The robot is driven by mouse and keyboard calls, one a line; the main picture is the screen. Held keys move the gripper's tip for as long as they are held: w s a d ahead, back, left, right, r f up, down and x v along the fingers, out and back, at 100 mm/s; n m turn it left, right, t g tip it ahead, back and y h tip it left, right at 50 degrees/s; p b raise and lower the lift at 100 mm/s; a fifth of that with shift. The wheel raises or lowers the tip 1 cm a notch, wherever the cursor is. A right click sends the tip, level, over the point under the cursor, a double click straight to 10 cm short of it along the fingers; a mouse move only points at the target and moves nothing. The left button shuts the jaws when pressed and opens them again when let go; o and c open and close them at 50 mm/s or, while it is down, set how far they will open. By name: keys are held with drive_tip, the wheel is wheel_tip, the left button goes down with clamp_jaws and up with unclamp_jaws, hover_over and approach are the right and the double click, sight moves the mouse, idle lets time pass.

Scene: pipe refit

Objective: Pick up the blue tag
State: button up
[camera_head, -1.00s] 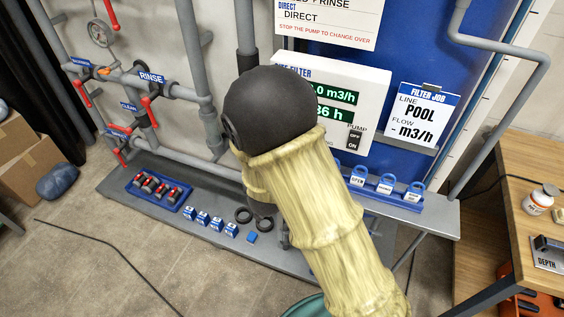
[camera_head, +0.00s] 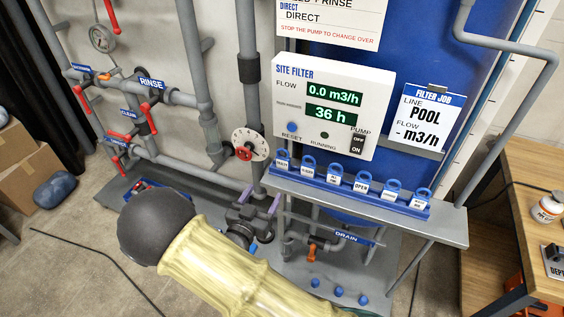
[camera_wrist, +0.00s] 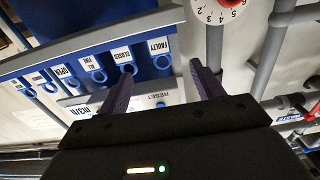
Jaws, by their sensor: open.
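Several blue tags with ring tops and white labels stand in a row on a blue rack (camera_head: 345,197) on the grey shelf under the panel. The leftmost is the FAULTY tag (camera_head: 282,160); the OPEN tag (camera_head: 361,185) is farther right. In the wrist view the FAULTY tag (camera_wrist: 160,50) lies ahead, between the lines of my fingers, with the CLOSED tag (camera_wrist: 125,60) beside it. My gripper (camera_head: 262,198) is open and empty, just left of and below the rack's left end. It also shows in the wrist view (camera_wrist: 162,76), its fingers apart and touching no tag.
The white filter panel (camera_head: 333,105) is above the rack. A round dial (camera_head: 250,144) and grey pipes (camera_head: 200,90) stand close to the left of it. A drain pipe (camera_head: 335,232) runs below. A wooden table (camera_head: 535,200) is at the right.

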sight(282, 163)
drive_tip(key=p+x, duration=0.1)
drive_tip(key=x, duration=1)
drive_tip(key=shift+d, duration=0.15)
drive_tip(key=x, duration=0.1)
drive_tip(key=p+x, duration=0.1)
drive_tip(key=x, duration=0.3)
drive_tip(key=shift+r, duration=0.4)
drive_tip(key=shift+c, duration=0.3)
drive_tip(key=c, duration=1)
